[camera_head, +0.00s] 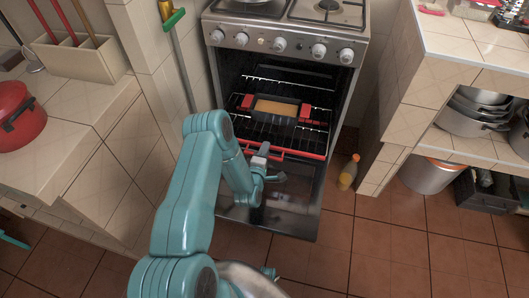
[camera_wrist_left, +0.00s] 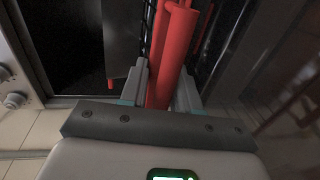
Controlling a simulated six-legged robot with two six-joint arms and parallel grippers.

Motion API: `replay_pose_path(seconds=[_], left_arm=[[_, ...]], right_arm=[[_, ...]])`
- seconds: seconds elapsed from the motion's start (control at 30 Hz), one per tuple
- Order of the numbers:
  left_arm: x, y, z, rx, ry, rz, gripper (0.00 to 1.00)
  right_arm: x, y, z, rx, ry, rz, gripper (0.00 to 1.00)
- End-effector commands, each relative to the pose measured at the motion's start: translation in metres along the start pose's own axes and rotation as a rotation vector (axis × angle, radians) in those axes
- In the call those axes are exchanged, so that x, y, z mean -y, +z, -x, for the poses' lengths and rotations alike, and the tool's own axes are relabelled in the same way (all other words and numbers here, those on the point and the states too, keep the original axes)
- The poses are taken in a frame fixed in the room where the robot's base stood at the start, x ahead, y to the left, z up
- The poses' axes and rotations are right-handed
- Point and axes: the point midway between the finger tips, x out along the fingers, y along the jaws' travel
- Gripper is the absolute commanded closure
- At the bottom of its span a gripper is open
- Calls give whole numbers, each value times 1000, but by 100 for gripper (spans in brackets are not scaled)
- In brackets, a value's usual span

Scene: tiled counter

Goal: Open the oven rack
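The oven (camera_head: 283,42) stands open, its dark door (camera_head: 290,205) folded down in front. Inside is a wire oven rack (camera_head: 310,136) with a red front bar (camera_head: 302,153). A baking dish (camera_head: 276,108) with red ends and orange-brown contents sits inside above the rack's front part. My left gripper (camera_head: 264,150) is at the red bar, left of its middle. In the left wrist view the red bar (camera_wrist_left: 163,88) runs between the two fingers, which lie close against both sides. The arm hides part of the oven's lower left.
A yellow bottle (camera_head: 348,174) stands on the floor right of the oven door. A tiled counter with a red pot (camera_head: 14,112) is at left. Shelves with metal pots (camera_head: 474,112) are at right. A green-topped broom handle (camera_head: 176,25) leans left of the oven. Floor at lower right is clear.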

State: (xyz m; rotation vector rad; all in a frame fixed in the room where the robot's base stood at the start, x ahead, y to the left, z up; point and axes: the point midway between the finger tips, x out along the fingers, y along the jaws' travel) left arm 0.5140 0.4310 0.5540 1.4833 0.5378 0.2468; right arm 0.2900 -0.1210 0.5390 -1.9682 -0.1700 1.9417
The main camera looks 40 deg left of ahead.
Motion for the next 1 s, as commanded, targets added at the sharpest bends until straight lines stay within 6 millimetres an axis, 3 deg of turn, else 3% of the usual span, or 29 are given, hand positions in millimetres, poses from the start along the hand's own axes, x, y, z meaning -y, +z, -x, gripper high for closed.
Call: replay_pose_path(seconds=[0.03,0.63,0.77,1.0], left_arm=[[7,-1,2,-3,-20,1,58],[3,0,12,1,-9,1,58],[2,0,36,1,-12,1,58],[3,-1,102,-1,-15,3,58]], right_arm=[[0,0,-1,0,0,0,100],[0,0,1,0,0,0,100],[2,0,5,0,0,0,100],[3,0,9,0,0,0,100]])
